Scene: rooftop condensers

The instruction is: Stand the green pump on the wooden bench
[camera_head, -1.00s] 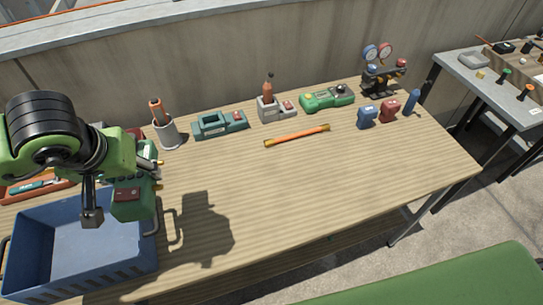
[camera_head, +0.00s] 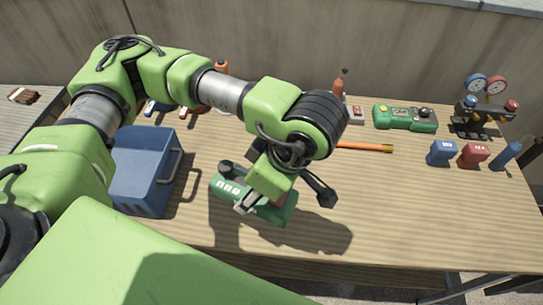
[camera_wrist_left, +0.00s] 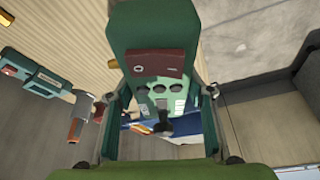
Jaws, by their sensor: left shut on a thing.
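The green pump (camera_head: 228,187) is in my left gripper (camera_head: 272,198) in the head view, over the front middle of the wooden bench (camera_head: 400,215). My left gripper is shut on it, and my wrist and fingers hide part of its body. In the left wrist view the pump (camera_wrist_left: 155,28) fills the middle between the fingers, with a dark red patch and round dark fittings on its face. I cannot tell whether its base touches the bench. My right gripper is not in view.
A blue crate (camera_head: 140,190) stands left of the pump. A green instrument (camera_head: 405,116), an orange rod (camera_head: 365,147), a gauge set (camera_head: 482,115), a blue block (camera_head: 440,152), a red block (camera_head: 472,155) and a blue bottle (camera_head: 506,156) are along the back and right. The bench's front right is clear.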

